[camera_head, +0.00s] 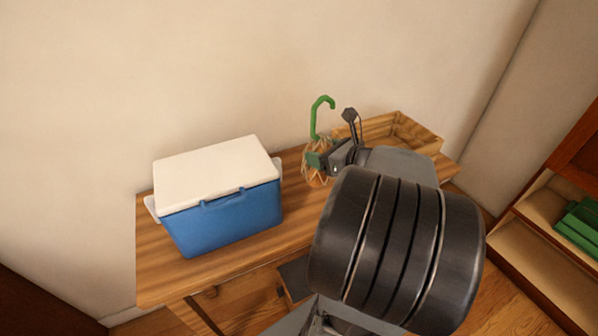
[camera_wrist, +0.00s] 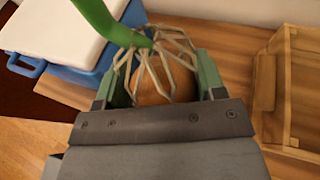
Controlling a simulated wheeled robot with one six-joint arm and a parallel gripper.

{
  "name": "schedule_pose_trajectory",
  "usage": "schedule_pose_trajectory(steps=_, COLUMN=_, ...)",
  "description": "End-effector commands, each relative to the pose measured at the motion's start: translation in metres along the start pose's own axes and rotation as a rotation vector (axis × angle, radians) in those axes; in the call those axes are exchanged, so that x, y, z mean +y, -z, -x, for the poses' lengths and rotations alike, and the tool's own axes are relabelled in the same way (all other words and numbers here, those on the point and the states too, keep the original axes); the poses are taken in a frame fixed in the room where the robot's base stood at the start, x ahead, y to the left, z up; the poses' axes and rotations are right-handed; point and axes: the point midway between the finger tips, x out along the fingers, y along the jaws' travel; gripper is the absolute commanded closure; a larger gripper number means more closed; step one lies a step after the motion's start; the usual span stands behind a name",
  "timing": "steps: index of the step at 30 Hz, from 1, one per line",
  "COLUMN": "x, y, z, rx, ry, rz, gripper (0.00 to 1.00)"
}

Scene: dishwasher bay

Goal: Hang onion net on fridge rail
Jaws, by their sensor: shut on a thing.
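The onion net (camera_head: 313,163) is a tan mesh around an orange-brown onion, with a green hook (camera_head: 318,112) rising from its top. It is at the wooden table, between the cooler and the wooden tray. In the wrist view the net (camera_wrist: 160,66) sits between the green finger pads of my gripper (camera_wrist: 155,85), with the green hook (camera_wrist: 98,18) leaning up to the left. My gripper (camera_head: 322,160) is shut on the net. I cannot tell whether the net's underside touches the table. No fridge rail is seen.
A blue cooler with a white lid (camera_head: 218,195) stands on the left of the wooden table (camera_head: 160,272). A wooden tray (camera_head: 425,135) is at the table's right end. A shelf unit with green items (camera_head: 580,225) stands at the far right. The wall is close behind the table.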

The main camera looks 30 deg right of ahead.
Motion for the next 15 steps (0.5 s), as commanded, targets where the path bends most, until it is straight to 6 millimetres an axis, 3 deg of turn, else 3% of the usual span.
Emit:
schedule_pose_trajectory(steps=9, x=-0.012, y=0.010, z=-0.082, rx=0.002, ry=-0.004, rz=-0.003, gripper=0.83)
schedule_pose_trajectory(steps=15, x=-0.017, y=0.033, z=-0.118, rx=0.002, ry=-0.002, rz=-0.002, gripper=0.83)
